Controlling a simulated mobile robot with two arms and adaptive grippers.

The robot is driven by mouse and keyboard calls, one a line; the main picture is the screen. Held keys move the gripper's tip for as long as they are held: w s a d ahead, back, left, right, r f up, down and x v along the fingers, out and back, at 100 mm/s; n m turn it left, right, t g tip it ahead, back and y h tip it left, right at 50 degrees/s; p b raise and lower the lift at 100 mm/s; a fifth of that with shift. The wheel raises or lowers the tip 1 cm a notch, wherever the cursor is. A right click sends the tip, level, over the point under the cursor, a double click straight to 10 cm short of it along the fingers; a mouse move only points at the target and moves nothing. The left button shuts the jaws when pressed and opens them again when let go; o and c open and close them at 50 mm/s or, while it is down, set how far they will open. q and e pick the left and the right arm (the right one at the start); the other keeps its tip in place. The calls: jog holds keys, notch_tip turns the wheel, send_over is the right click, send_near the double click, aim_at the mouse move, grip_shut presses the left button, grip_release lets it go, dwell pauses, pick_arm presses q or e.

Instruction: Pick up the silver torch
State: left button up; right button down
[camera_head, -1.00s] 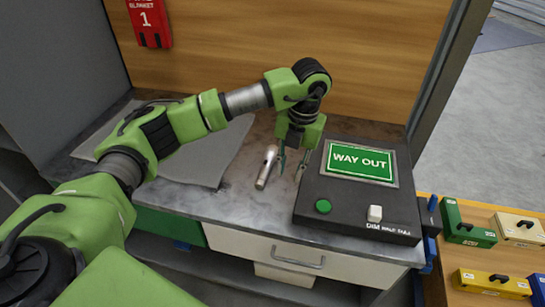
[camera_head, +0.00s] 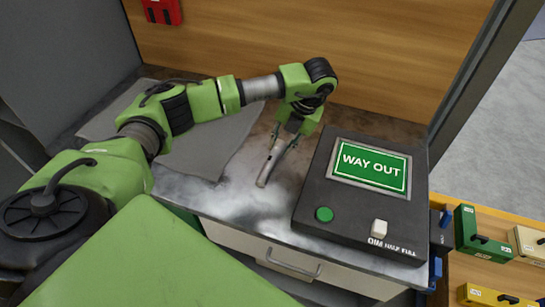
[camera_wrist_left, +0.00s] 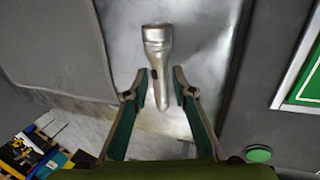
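The silver torch (camera_head: 269,166) lies on the grey worktop, left of the black WAY OUT box. In the left wrist view the torch (camera_wrist_left: 157,45) has its wide head pointing away from my gripper and its narrow handle toward it. My left gripper (camera_head: 283,139) is over the far end of the torch. In the left wrist view its green fingers (camera_wrist_left: 160,78) are apart, one on each side of the handle, with gaps visible. I cannot tell whether they are down at the torch's height. My right gripper is not in view.
The black WAY OUT box (camera_head: 345,219), with a green button and white switch, stands close to the right of the torch. A grey mat (camera_head: 205,150) lies to the left. A wooden panel (camera_head: 300,30) rises behind. Small coloured cases (camera_head: 480,235) sit at the lower right.

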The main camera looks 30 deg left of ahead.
aim_at(274, 155)
pick_arm(q)
jog(key=shift+s+a+f+p, duration=0.15)
jog(key=shift+a+f+p, duration=0.15)
jog(key=shift+f+p, duration=0.35)
jog(key=p+x, duration=0.1)
jog(key=x, duration=0.1)
jog(key=shift+a+f, duration=0.15)
jog(key=shift+f, duration=0.15)
jog(key=shift+a+f, duration=0.1)
jog(key=shift+f, duration=0.5)
grip_shut()
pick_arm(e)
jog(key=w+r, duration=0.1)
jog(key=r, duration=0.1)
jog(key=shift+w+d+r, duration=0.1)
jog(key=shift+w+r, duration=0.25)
pick_arm(q)
jog(key=shift+r, duration=0.15)
